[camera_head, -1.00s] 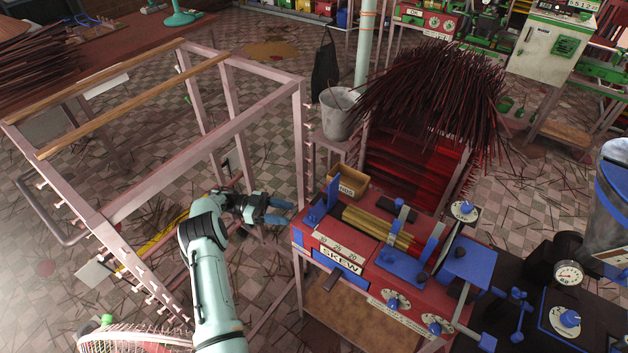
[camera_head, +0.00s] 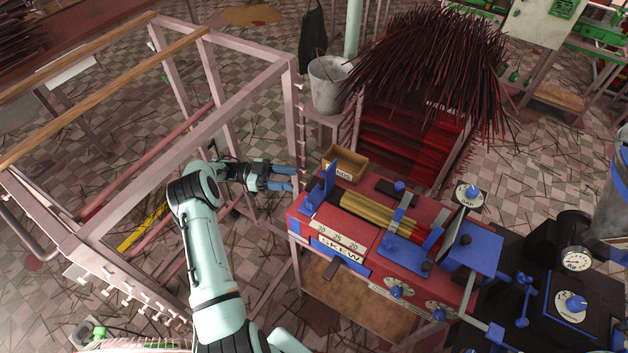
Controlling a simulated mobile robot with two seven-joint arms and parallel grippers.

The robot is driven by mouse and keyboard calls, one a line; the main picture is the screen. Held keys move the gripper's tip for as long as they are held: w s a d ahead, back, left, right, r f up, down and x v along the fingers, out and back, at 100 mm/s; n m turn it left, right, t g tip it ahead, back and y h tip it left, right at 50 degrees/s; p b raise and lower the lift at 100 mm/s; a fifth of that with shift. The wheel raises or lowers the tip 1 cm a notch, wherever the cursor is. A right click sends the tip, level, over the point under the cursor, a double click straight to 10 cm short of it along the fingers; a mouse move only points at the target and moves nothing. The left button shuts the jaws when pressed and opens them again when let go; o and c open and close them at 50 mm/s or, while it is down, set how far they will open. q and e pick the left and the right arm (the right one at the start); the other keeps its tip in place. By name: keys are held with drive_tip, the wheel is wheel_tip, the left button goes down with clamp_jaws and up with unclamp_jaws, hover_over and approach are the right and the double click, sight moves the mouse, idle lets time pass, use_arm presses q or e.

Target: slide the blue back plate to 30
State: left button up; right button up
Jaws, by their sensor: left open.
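The blue back plate (camera_head: 323,189) stands upright at the left end of the red machine top (camera_head: 365,268). A white scale (camera_head: 343,238) reading 30, 25, 20 from left to right runs along the machine's front edge, above the SKEW label (camera_head: 341,250). The plate is near the scale's left end; I cannot read its exact value. My left gripper (camera_head: 294,179) is open and empty, its blue fingers pointing right toward the plate. A small gap shows between the fingertips and the plate. My right gripper is not in view.
A bundle of yellowish sticks (camera_head: 375,213) lies on the machine, right of the plate. A small cardboard box (camera_head: 345,166) sits behind it. A pinkish frame (camera_head: 215,122) stands to the left. A grey bucket (camera_head: 328,88) and a rack of dark incense sticks (camera_head: 430,60) are behind.

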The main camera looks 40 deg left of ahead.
sight(314, 188)
use_arm(q)
drive_tip(key=x, duration=0.8)
drive_tip(key=shift+w+d+p, duration=0.2)
drive_tip(key=shift+d+p, duration=0.1)
drive_tip(key=shift+p, duration=0.05)
clamp_jaws()
